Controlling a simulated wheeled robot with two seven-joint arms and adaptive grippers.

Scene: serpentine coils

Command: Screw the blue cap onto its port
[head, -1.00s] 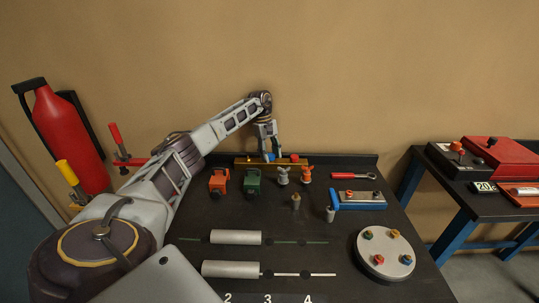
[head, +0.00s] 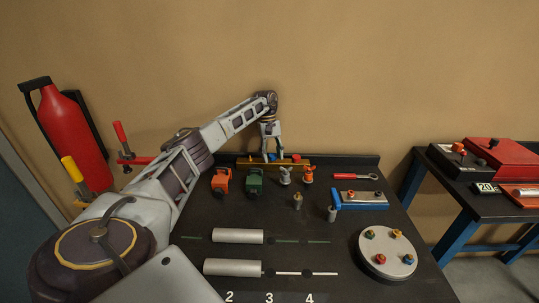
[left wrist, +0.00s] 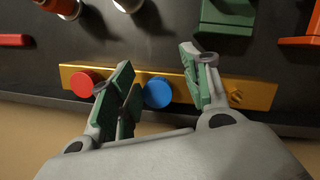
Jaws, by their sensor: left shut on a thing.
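The blue cap (left wrist: 157,92) shows in the left wrist view, at the brass block (left wrist: 262,95), between the fingers of my left gripper (left wrist: 158,82). The gripper is shut on the cap, though a gap seems to show beside the right finger in this view. My right gripper is not in view.
A red cap (left wrist: 83,83) sits on the same block; a small brass fitting (left wrist: 236,98) is at its other end. The wall is close behind.

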